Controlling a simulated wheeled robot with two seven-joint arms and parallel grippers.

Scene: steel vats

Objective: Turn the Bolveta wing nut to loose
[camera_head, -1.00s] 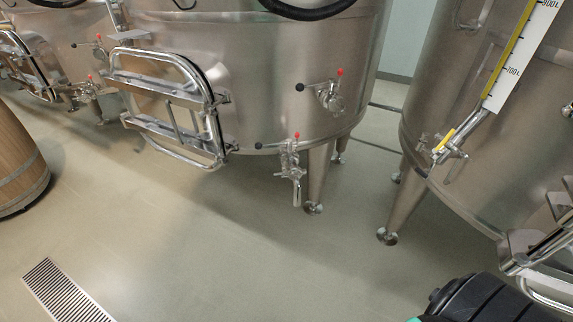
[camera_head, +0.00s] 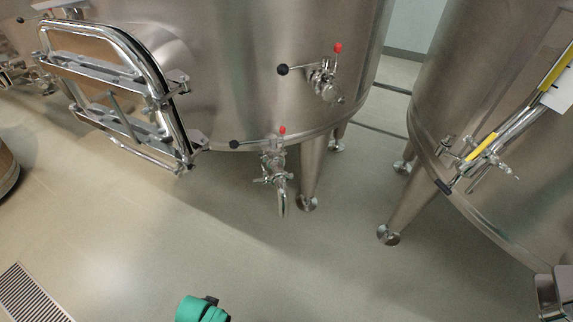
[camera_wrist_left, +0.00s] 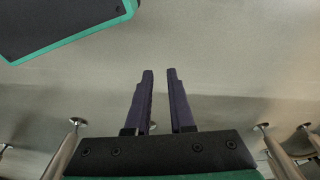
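A steel vat (camera_head: 235,70) fills the middle of the head view. Its rectangular hatch door (camera_head: 172,122) with a thick polished frame is on the left. Small fittings (camera_head: 180,82) sit at the door's right edge. No name label is readable, and I cannot tell which fitting is the Bolveta wing nut. My left gripper (camera_wrist_left: 160,72) shows only in the left wrist view. Its two dark fingers are apart with bare floor between them, empty and away from the vat. My right gripper is not in view.
Two valves with red-tipped and black-knobbed levers, an upper one (camera_head: 324,80) and a lower one (camera_head: 275,165), stick out from the vat. A second vat (camera_head: 455,90) with a yellow-marked gauge stands right. A floor grate (camera_head: 32,296) lies lower left.

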